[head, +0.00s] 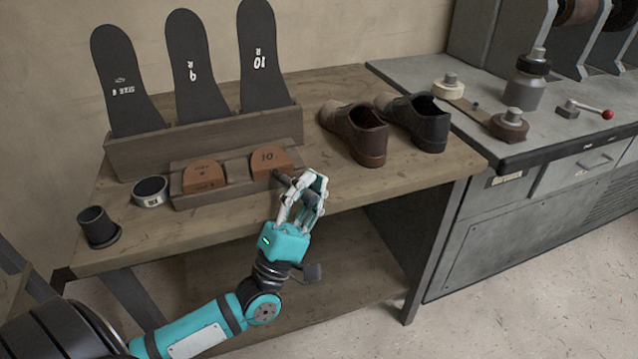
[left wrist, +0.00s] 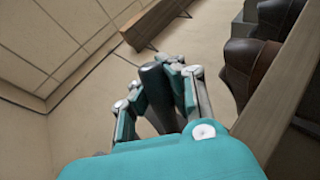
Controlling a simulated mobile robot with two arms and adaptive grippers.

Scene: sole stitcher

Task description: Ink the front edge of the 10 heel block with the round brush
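The 10 heel block (head: 270,161), brown and marked 10, sits in the right place of a low wooden holder (head: 236,182) on the bench. Another brown heel block (head: 203,176) sits to its left. My left gripper (head: 303,192) is shut around a dark round brush (head: 281,176). The brush's dark end points up and left, close to the front of the 10 block; I cannot tell whether it touches. In the left wrist view the dark brush (left wrist: 157,88) stands between the fingers (left wrist: 160,95); its bristles are not clear. My right gripper is out of view.
A round tin (head: 151,191) and a dark cup (head: 98,226) stand at the bench's left. Behind the holder a wooden rack (head: 200,143) carries tall dark sole shapes (head: 192,75). Brown (head: 356,135) and black (head: 425,122) shoes stand to the right.

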